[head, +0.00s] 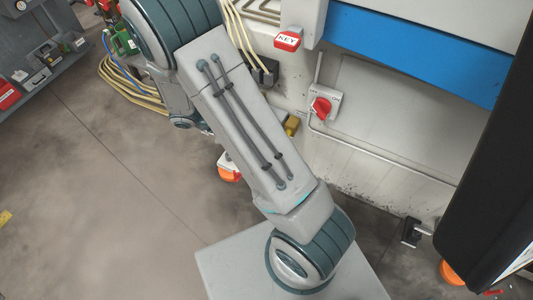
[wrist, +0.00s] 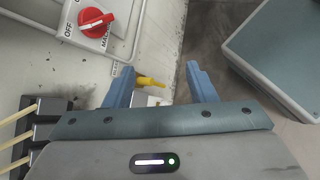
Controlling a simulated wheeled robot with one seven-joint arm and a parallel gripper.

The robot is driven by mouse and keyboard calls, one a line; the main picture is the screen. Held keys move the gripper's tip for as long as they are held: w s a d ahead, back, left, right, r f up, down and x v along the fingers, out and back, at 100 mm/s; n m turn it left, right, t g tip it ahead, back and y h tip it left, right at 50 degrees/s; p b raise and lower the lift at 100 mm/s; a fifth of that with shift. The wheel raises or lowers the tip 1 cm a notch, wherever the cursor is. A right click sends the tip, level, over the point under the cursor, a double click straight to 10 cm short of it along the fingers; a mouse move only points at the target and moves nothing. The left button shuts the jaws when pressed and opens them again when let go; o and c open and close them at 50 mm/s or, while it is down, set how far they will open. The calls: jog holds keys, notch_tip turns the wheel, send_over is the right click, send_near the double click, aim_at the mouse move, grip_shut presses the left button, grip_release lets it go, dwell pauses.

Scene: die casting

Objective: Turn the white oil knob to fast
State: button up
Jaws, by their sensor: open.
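I cannot pick out a white oil knob with certainty in either view. My gripper (wrist: 160,68) is open, with its two blue fingers apart and nothing held between them. Beyond the fingers in the wrist view is a yellow lever or handle (wrist: 150,82), with a small whitish part (wrist: 146,99) below it, partly hidden by my gripper. The yellow part also shows in the head view (head: 291,126) beside my arm, low on the machine. My gripper is hidden behind my arm in the head view.
A red rotary switch (wrist: 95,21) on a white box, marked OFF, is at the wrist view's upper left; it also shows in the head view (head: 320,107). Black connectors with cables (wrist: 45,118) are at left. A KEY-labelled red block (head: 288,39) is above. A dark panel (head: 495,150) stands right.

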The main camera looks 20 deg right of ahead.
jog(key=w+f+n+t+h+b, duration=0.3)
jog(key=f+n+t, duration=0.5)
jog(key=f, duration=0.9)
jog(key=w+f+n+t+h+b, duration=0.15)
jog(key=f+n+t+b, duration=0.6)
jog(key=f, duration=1.05)
jog(key=w+d+n+g, duration=0.2)
jog(key=w+d, duration=0.6)
jog(key=d, duration=0.2)
jog(key=shift+w+d+r+p, duration=0.15)
jog(key=shift+r+p, duration=0.1)
jog(key=shift+p, duration=0.2)
jog(key=shift+c, duration=0.3)
jog(key=c, duration=0.9)
